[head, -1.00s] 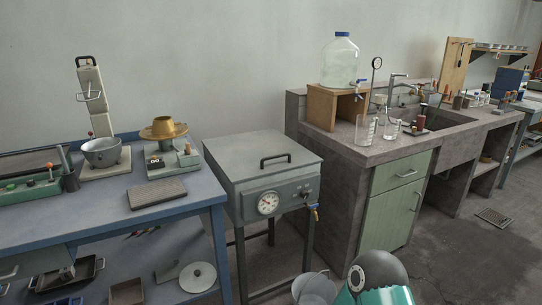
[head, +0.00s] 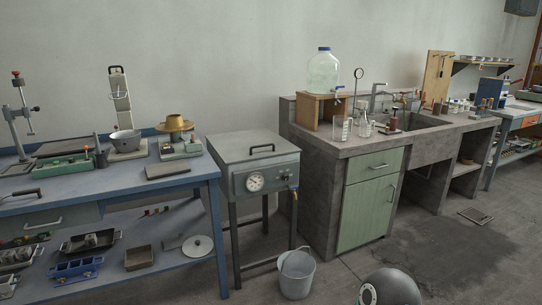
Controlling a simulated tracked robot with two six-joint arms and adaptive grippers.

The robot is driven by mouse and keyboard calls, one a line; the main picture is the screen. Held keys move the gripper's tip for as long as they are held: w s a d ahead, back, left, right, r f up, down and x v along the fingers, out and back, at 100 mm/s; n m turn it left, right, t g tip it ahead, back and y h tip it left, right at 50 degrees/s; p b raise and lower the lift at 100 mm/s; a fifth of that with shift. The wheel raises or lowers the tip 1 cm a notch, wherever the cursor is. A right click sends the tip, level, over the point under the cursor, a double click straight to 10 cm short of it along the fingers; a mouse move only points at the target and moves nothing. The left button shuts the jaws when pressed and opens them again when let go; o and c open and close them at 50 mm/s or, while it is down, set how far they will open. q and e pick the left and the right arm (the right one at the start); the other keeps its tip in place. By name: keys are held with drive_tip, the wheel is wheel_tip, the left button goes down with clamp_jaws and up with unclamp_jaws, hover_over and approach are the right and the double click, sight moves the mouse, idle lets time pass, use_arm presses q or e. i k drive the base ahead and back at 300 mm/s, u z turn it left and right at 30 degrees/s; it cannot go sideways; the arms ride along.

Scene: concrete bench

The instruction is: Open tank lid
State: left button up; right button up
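The tank (head: 264,185) is a grey metal box on dark legs, standing between the blue bench and the concrete bench. Its flat lid (head: 233,148) is shut and has a dark bar handle (head: 262,149) on top. Neither of my grippers is in the head view. A rounded grey and dark part of my own body shows at the bottom edge.
A metal bucket (head: 297,274) stands on the floor below the tap. The blue bench (head: 130,188) with scales and tools is close on the left. The concrete bench (head: 318,190) with sink and glassware is on the right. Floor in front is partly clear.

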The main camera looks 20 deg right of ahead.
sight(236, 147)
drive_tip(key=z, duration=0.6)
drive_tip(key=i, duration=1.85)
drive_tip(key=u, duration=0.15)
